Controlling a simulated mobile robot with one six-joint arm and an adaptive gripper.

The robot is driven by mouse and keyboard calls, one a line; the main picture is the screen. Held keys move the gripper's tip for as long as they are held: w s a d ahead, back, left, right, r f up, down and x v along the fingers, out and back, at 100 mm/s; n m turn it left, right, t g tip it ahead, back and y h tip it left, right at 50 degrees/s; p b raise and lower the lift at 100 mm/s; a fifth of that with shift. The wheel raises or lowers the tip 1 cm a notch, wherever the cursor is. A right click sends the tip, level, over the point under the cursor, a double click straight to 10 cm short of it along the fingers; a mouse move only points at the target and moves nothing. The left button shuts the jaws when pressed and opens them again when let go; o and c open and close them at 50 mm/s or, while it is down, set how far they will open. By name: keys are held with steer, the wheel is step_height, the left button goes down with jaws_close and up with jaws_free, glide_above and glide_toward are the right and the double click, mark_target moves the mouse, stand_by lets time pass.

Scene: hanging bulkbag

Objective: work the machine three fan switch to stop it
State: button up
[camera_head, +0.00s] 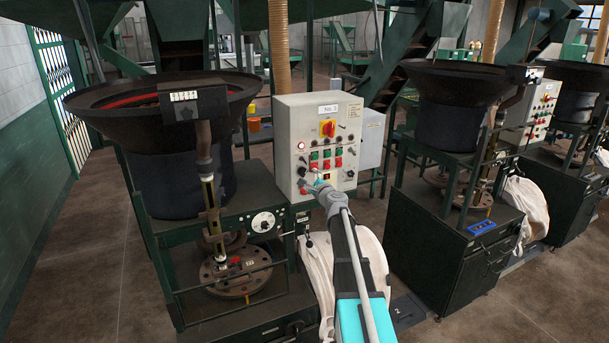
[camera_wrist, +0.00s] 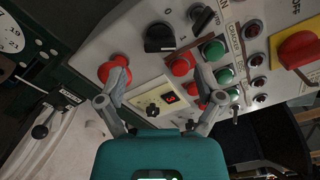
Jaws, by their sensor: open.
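The grey control panel (camera_head: 318,140) stands in the middle of the head view; its number label is too small to read surely. My gripper (camera_head: 318,184) is at its lower front. In the wrist view my gripper (camera_wrist: 166,84) is open, its fingers on either side of a cream plate (camera_wrist: 150,92). The plate carries a small black knob (camera_wrist: 152,110) and a red-lit element (camera_wrist: 169,99). A black rotary switch (camera_wrist: 160,38) marked 0 lies beyond the fingers. I cannot tell which control is the fan switch, or whether the fingers touch the panel.
A red mushroom button (camera_wrist: 115,68) is close beside the left finger. Green buttons (camera_wrist: 213,49) and a red-on-yellow main switch (camera_wrist: 299,48) are to the right. In the head view, a dark hopper (camera_head: 160,95) stands left and a white bag (camera_head: 350,265) hangs below.

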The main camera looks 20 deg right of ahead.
mark_target(305, 174)
steer(key=shift+w, duration=2.65)
steer(key=c, duration=1.1)
steer(key=shift+c, duration=0.2)
steer(key=shift+n, duration=0.3)
steer(key=n, duration=0.5)
steer(key=shift+n, duration=0.3)
steer(key=n, duration=0.5)
steer(key=shift+a+n, duration=0.1)
steer(key=shift+n, duration=0.3)
